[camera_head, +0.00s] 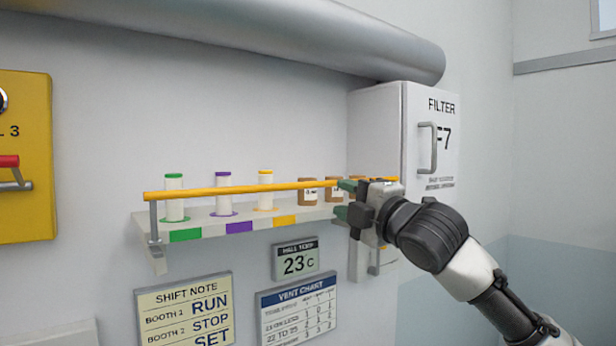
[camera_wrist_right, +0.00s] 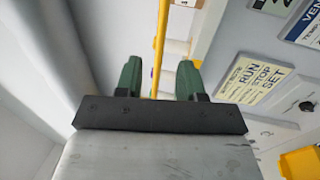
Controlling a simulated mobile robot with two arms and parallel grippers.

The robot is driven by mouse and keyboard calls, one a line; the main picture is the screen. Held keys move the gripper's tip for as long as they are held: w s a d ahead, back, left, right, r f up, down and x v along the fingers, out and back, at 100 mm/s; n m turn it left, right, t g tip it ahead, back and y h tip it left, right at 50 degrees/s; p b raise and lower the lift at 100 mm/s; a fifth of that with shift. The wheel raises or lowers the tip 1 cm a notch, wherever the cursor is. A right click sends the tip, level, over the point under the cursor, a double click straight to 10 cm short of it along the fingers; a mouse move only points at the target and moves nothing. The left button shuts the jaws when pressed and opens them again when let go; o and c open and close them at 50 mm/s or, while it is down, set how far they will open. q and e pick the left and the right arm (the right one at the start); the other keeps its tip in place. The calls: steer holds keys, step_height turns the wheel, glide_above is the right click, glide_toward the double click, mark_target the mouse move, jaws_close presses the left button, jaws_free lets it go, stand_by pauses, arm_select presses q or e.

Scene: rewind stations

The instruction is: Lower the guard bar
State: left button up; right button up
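The guard bar (camera_head: 225,191) is a long thin yellow rod running level along the front of a wall shelf (camera_head: 205,227), above the shelf's front edge. A grey upright (camera_head: 154,222) holds its left end. My right gripper (camera_head: 344,199) is at the bar's right part, and its green fingers are apart. It hides part of the bar. In the right wrist view the bar (camera_wrist_right: 161,45) passes between the two open fingertips (camera_wrist_right: 160,78), touching neither that I can see. How deep it sits between them I cannot tell. My left gripper is out of view.
Bottles with green (camera_head: 174,197), purple (camera_head: 223,193) and orange caps (camera_head: 265,190) stand behind the bar, with brown jars (camera_head: 308,191) to their right. A white filter cabinet (camera_head: 385,128) is behind my gripper. A large pipe (camera_head: 250,35) runs above. Signs hang below the shelf.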

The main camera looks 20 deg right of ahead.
mark_target(317, 186)
steer(key=p+x, duration=0.1)
steer(key=x, duration=0.2)
steer(key=p+x, duration=0.1)
steer(key=x, duration=0.1)
steer(key=shift+w+d+r+p, duration=0.15)
steer(key=shift+d+p, duration=0.15)
steer(key=shift+p, duration=0.05)
steer(key=p+x, duration=0.1)
steer(key=x, duration=0.3)
steer(key=shift+a+p, duration=0.25)
steer(key=shift+p, duration=0.15)
steer(key=shift+w, duration=0.15)
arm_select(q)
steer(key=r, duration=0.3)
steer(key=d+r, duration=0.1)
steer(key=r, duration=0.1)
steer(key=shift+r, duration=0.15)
arm_select(e)
steer(key=shift+d+f, duration=0.1)
steer(key=shift+f, duration=0.15)
jaws_close()
